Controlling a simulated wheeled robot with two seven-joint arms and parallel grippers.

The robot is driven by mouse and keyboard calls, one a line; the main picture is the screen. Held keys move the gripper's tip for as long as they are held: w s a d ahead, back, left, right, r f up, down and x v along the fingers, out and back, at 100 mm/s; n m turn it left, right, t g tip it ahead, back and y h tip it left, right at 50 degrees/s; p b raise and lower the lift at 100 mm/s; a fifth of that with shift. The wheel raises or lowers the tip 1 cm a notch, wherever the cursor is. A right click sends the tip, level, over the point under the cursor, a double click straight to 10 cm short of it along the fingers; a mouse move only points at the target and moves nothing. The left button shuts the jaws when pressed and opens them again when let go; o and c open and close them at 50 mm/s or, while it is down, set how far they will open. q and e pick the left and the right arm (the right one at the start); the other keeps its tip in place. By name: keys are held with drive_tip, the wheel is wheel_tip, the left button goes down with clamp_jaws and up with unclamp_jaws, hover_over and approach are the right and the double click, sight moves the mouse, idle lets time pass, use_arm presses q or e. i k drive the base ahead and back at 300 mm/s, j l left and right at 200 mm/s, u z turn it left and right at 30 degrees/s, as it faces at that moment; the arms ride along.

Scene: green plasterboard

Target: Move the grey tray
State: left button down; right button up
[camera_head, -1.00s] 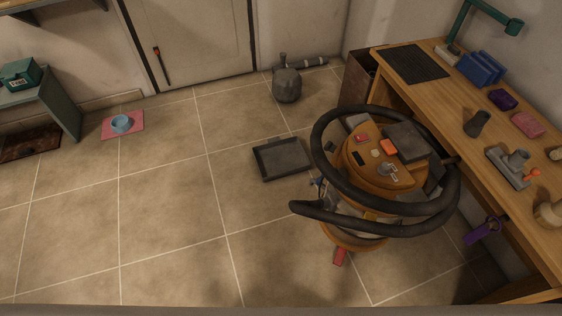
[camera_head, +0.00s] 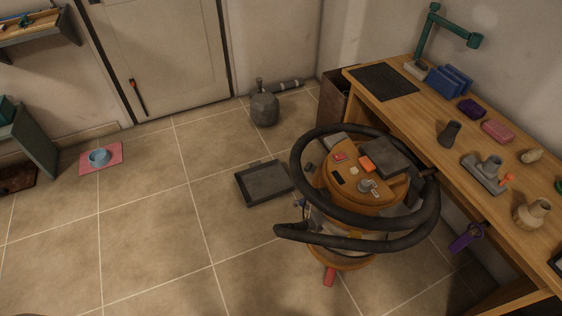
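The grey tray (camera_head: 264,196) lies flat on the tiled floor in the middle of the head view, just left of the orange vacuum cleaner. It is dark grey and rectangular with a low rim, and it looks empty. Its right end is close to the vacuum; I cannot tell whether they touch. Neither of my grippers shows in the head view.
The vacuum cleaner (camera_head: 352,215), wrapped in a black hose (camera_head: 300,234), stands between the tray and the wooden workbench (camera_head: 420,110). A grey canister (camera_head: 264,108) stands behind the tray. A blue bowl (camera_head: 99,157) sits on a pink mat (camera_head: 117,152) at left. Floor left and in front is clear.

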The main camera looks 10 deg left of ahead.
sight(258, 184)
drive_tip(key=i+j+z, duration=0.15)
drive_tip(key=z, duration=0.25)
drive_tip(key=i+j+z, duration=0.1)
drive_tip(key=j+z, duration=0.15)
drive_tip(key=z, duration=0.15)
drive_tip(key=j+z, duration=0.2)
drive_tip(key=z, duration=0.2)
drive_tip(key=i+j, duration=0.05)
